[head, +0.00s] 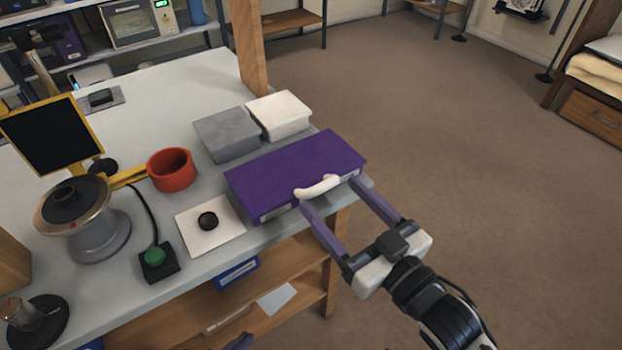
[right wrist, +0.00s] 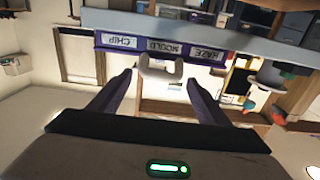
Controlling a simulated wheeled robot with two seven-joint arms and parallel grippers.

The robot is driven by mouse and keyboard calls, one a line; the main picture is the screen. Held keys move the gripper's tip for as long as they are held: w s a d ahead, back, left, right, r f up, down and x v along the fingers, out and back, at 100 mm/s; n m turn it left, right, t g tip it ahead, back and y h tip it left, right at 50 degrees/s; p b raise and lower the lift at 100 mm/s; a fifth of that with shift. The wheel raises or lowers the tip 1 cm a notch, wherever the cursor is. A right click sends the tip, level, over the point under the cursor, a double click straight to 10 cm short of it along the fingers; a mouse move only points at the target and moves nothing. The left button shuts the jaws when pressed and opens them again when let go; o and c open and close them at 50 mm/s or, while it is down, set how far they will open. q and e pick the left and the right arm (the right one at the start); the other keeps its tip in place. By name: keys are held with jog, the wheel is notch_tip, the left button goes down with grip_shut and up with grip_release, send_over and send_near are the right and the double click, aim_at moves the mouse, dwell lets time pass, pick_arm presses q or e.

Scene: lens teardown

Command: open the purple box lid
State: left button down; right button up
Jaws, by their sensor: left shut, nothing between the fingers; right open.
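The purple box (head: 295,165) lies near the right end of the grey table with its lid shut. A white curved handle (head: 318,187) sits on its front edge. In the right wrist view the handle (right wrist: 160,72) projects from the box's labelled front strip (right wrist: 175,48). My right gripper (head: 331,193) is open, its two fingers to either side of the handle at the box front. The right wrist view shows the gripper (right wrist: 161,80) empty, with the handle between the fingertip lines; contact cannot be told.
A grey box (head: 227,134) and a white box (head: 279,115) stand right behind the purple box. A white card (head: 210,226) with a black disc, a red ring (head: 171,169) and a green button (head: 155,257) are to the left. The floor at right is clear.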

aim_at(320, 184)
jog(key=x, duration=0.8)
jog(key=shift+w+a, duration=0.1)
